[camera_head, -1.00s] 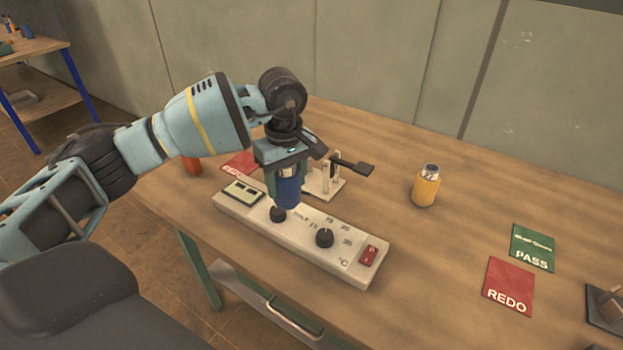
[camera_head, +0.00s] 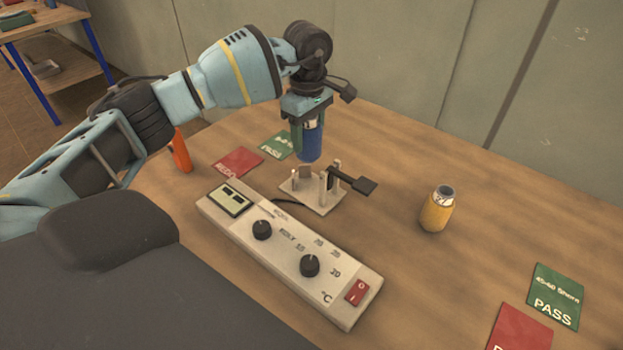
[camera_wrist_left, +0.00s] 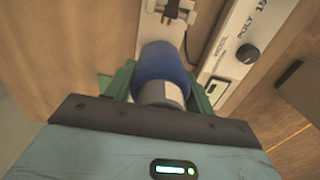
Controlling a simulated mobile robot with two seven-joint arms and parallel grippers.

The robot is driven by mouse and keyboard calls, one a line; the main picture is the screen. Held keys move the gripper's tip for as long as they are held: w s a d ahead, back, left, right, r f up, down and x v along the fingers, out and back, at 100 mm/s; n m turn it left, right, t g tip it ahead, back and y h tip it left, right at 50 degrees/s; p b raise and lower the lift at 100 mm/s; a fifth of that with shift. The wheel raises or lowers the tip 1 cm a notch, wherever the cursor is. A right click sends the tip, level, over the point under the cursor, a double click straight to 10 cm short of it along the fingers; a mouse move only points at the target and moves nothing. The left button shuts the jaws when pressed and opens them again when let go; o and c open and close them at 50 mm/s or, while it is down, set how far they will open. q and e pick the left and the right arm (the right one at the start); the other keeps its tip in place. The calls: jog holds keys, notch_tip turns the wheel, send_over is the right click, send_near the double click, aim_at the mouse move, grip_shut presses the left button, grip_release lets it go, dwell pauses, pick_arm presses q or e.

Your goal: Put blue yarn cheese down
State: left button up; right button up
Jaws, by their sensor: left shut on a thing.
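The blue yarn cheese (camera_head: 309,144) is a blue cylinder held upright in my left gripper (camera_head: 307,125). It is above the table, behind the small white stand with a black lever (camera_head: 318,190). In the left wrist view the blue yarn cheese (camera_wrist_left: 163,65) sits between the green fingers of my left gripper (camera_wrist_left: 160,85), with a pale core end toward the camera. The gripper is shut on it. Whether its lower end touches the table is hard to tell. My right gripper is not in view.
A white control box (camera_head: 290,250) with knobs and a red switch lies in front. A yellow yarn cheese (camera_head: 437,210) stands right. Red REDO (camera_head: 239,162) and green PASS (camera_head: 277,145) cards lie at the back left; another PASS card (camera_head: 555,296) and a red card (camera_head: 520,328) lie right. An orange object (camera_head: 180,152) stands left.

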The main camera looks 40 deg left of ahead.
pick_arm(q)
jog(key=shift+f, duration=4.85)
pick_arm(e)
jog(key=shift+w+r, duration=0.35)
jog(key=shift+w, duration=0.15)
pick_arm(q)
jog(key=shift+f, duration=0.1)
jog(key=o, duration=0.6)
jog(key=shift+f, duration=0.1)
jog(key=shift+c, duration=0.2)
jog(key=o, duration=0.5)
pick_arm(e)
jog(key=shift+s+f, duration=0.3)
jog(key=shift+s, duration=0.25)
